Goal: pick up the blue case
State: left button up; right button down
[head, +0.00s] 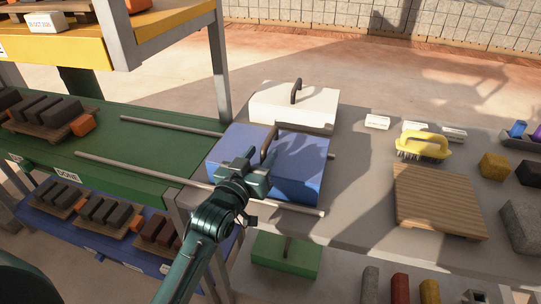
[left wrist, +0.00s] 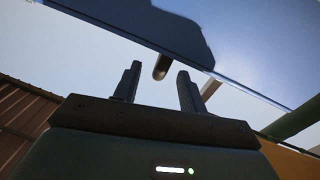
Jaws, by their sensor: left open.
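The blue case (head: 300,178) lies on the grey table at its left side, with a dark handle (head: 268,142) standing up from its top. My left gripper (head: 247,176) is open and empty, over the near left part of the case, with its fingers toward the handle. In the left wrist view, the open fingers (left wrist: 157,84) show with the dark handle (left wrist: 161,67) in the gap between their tips, apart from both. The case (left wrist: 230,35) fills the top there. My gripper hides part of the case in the head view. My right gripper is not in view.
A white case (head: 295,104) with a dark handle stands right behind the blue one. Metal rails (head: 150,168) run from the green shelf (head: 150,140) to the table. A yellow brush (head: 422,146) and a wooden board (head: 437,200) lie to the right. A green case (head: 285,257) is below.

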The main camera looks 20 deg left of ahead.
pick_arm(q)
jog(key=shift+w+d, duration=0.2)
jog(key=shift+w, duration=0.9)
grip_shut()
jog(key=shift+r, duration=0.1)
